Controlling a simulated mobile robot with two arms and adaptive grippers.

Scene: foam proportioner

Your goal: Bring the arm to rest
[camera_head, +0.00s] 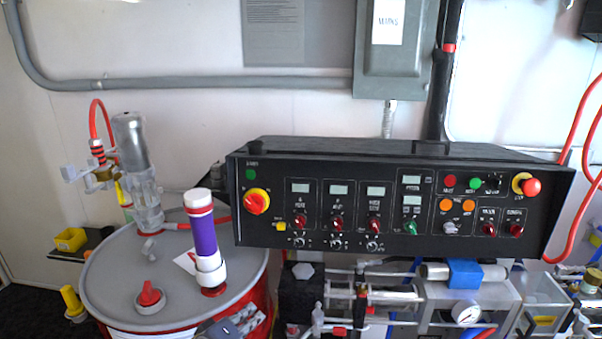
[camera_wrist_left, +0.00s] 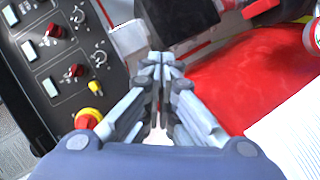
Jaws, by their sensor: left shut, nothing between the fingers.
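My left gripper (camera_head: 252,318) shows at the bottom edge of the head view, in front of the red drum (camera_head: 262,296). Only part of it shows there. In the left wrist view its fingers (camera_wrist_left: 165,60) are closed together with nothing held. The red drum side (camera_wrist_left: 255,80) lies beyond and to the right of them, and the black control panel (camera_wrist_left: 60,65) is at the left. I cannot tell the exact gap between the fingertips and the drum. My right gripper is not in view.
The drum's grey lid (camera_head: 118,265) carries a clear-bodied pump (camera_head: 146,200), a purple and white tube (camera_head: 205,235) and a red cap (camera_head: 150,294). The control panel (camera_head: 275,225) stands to the right, above piping and a gauge (camera_head: 467,313). A yellow container (camera_head: 70,240) sits far left.

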